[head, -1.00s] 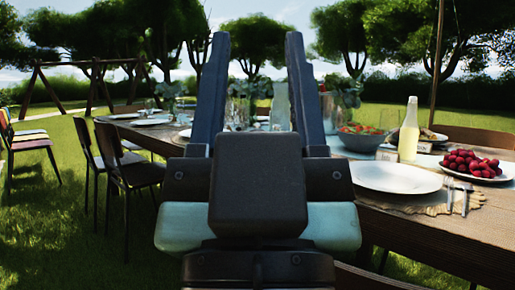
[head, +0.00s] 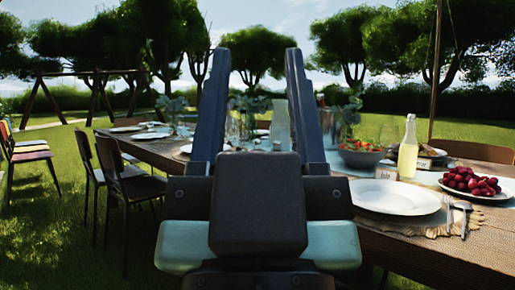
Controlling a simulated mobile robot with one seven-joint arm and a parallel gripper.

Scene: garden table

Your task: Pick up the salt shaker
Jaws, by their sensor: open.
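My gripper (head: 258,62) is in the head view, in the middle foreground, with its two dark fingers upright and spread apart. Nothing is held between them. It is in front of the near left edge of the long wooden table (head: 420,246). I cannot make out a salt shaker. The small items on the table behind the fingers are partly hidden by my gripper and too small to tell apart.
On the table stand a white plate (head: 396,197), a bowl of salad (head: 361,155), a yellow bottle (head: 408,148), a plate of red fruit (head: 470,183) and a pale carafe (head: 281,124). Dark chairs (head: 127,172) line the left side. Open grass lies at left.

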